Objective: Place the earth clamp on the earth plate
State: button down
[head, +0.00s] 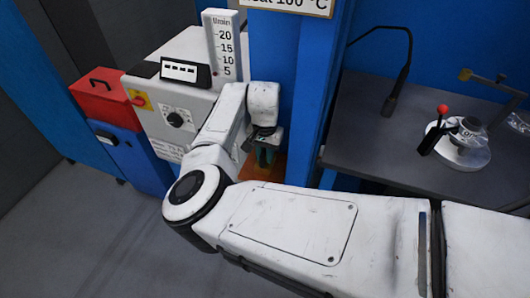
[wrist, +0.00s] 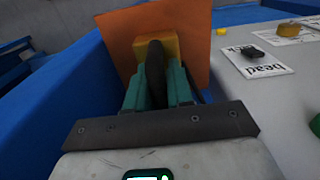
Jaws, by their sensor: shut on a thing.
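The copper-orange earth plate (head: 267,171) lies low beside the blue post in the head view. It fills the top middle of the wrist view (wrist: 120,35). My gripper (head: 264,152) points down over it, with its teal fingers in the wrist view (wrist: 158,82) shut on the earth clamp. The clamp shows there as a dark, rounded piece (wrist: 155,62) between the fingers, with a brass-yellow block (wrist: 174,46) beyond it against the plate. I cannot tell whether the clamp touches the plate. My arm hides most of this in the head view.
A grey welding machine (head: 165,115) with a display and dial stands left of my gripper. A flow gauge (head: 224,45) rises behind. A blue post (head: 322,90) stands close on the right. Further right, a dark bench (head: 360,130) carries a flanged metal part (head: 465,150).

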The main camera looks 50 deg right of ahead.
jog(key=shift+f, duration=0.15)
jog(key=c, duration=1)
grip_release()
notch_tip(320, 180, up, 12)
jog(key=shift+r+b, duration=0.2)
jog(key=shift+b, duration=0.6)
